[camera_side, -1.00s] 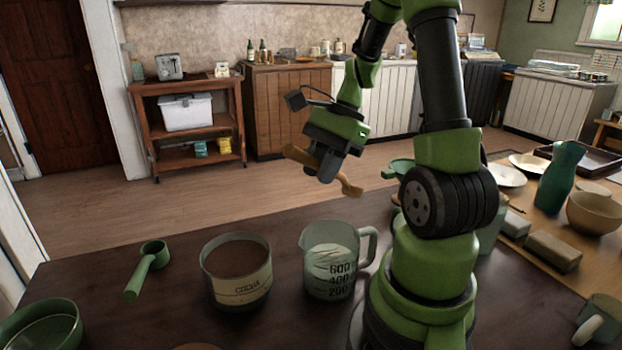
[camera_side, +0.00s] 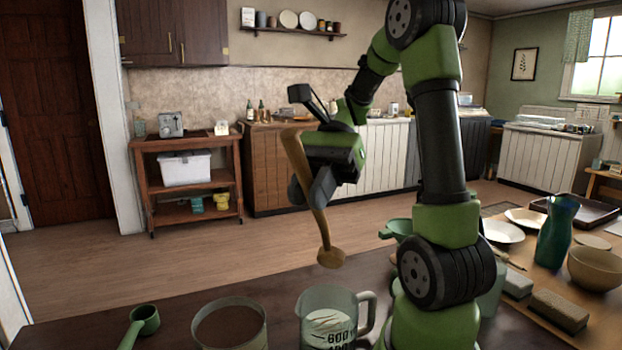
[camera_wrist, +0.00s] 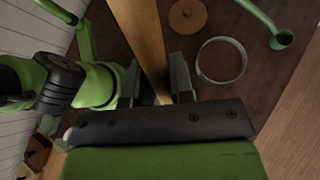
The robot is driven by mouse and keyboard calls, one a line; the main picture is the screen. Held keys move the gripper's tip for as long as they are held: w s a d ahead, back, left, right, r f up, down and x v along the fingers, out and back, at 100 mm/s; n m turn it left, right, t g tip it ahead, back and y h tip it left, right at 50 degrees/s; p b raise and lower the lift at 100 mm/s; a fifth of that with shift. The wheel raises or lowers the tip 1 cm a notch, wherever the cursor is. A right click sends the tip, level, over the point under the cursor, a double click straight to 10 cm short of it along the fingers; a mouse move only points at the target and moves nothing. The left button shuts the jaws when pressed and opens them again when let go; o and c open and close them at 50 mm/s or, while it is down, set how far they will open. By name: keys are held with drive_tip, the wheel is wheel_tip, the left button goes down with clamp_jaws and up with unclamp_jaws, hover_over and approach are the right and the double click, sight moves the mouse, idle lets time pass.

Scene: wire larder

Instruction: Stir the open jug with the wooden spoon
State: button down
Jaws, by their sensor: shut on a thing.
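The wooden spoon (camera_side: 313,205) is held in my gripper (camera_side: 310,192), which is shut on its handle. The spoon hangs steeply, slightly tilted, with its rounded end down. In the side view that end is above the rim of the clear measuring jug (camera_side: 313,305), apart from it. The jug is open, has a handle at right and volume marks, and holds something pale; its lower part is cut off by the frame. In the wrist view the spoon handle (camera_wrist: 146,38) runs up between my fingers (camera_wrist: 157,88). I cannot make out the jug there.
The open cocoa canister (camera_side: 230,325) stands left of the jug, and a green scoop (camera_side: 143,322) lies farther left. The wrist view shows a round wooden disc (camera_wrist: 187,16). At right are a green bottle (camera_side: 556,230), a bowl (camera_side: 596,267) and plates.

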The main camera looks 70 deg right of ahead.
wheel_tip(320, 180, down, 16)
idle(1.4)
